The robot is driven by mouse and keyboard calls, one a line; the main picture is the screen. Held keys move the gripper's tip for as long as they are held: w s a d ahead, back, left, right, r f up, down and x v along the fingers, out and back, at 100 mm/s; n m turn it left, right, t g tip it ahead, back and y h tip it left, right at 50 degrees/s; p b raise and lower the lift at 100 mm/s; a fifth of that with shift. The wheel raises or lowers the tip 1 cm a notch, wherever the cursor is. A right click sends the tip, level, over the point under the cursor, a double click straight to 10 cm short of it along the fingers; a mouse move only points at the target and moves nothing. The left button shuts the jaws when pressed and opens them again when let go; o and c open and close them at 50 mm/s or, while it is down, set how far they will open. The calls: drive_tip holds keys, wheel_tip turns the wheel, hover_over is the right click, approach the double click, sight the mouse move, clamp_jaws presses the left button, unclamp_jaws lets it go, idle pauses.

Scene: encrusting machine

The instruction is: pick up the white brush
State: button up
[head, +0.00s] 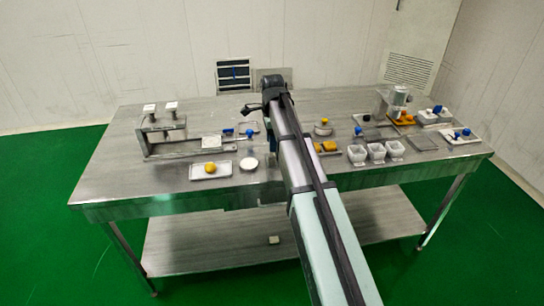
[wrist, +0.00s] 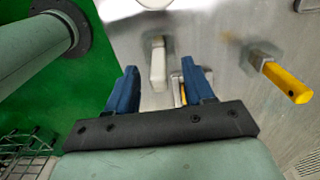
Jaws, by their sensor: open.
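The white brush (wrist: 158,65) shows in the wrist view as a white block-like handle on the steel table, beyond my fingertips and roughly between them in the picture. My gripper (wrist: 160,80) has its two blue fingers spread, with nothing held between them. The brush appears apart from both fingers; the height gap is hard to judge. In the head view my arm covers the middle of the table, and I cannot make out the brush there.
A yellow-handled tool (wrist: 288,82) lies right of the gripper. A small pale item (wrist: 175,88) is partly hidden by the right finger. The steel table (head: 110,180) also bears a tray with a yellow ball (head: 210,168), a round white dish (head: 249,163) and white cups (head: 376,152).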

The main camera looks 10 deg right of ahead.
sight(272, 155)
wheel_tip(272, 155, down, 4)
drive_tip(key=shift+f, duration=0.1)
clamp_jaws()
idle(0.6)
